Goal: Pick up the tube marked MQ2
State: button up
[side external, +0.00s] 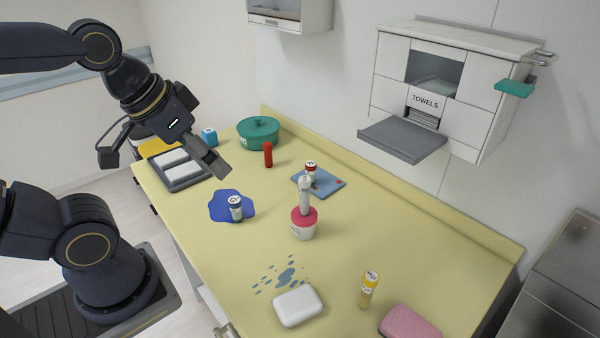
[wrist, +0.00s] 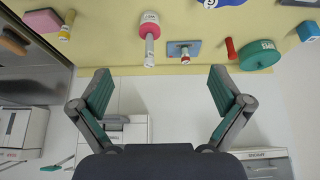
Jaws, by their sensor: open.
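Several labelled tubes stand on the yellow counter (side external: 340,240), and their marks are too small to read surely, so I cannot tell which is MQ2. A dark tube with a white top (side external: 236,208) stands on a blue patch. A red-and-white-topped tube (side external: 310,167) is on a blue card (side external: 328,182). A plain red tube (side external: 268,154) stands further back. My gripper (side external: 214,163) is open and empty, above the counter's back left; its fingers show apart in the wrist view (wrist: 160,92).
A green pot (side external: 258,134), blue cube (side external: 209,136) and grey tray (side external: 178,184) are at the back left. A white case (side external: 298,306) and pink case (side external: 410,323) lie in front. A towel dispenser (side external: 440,90) juts from the wall.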

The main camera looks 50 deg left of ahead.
jog(key=c, duration=0.9)
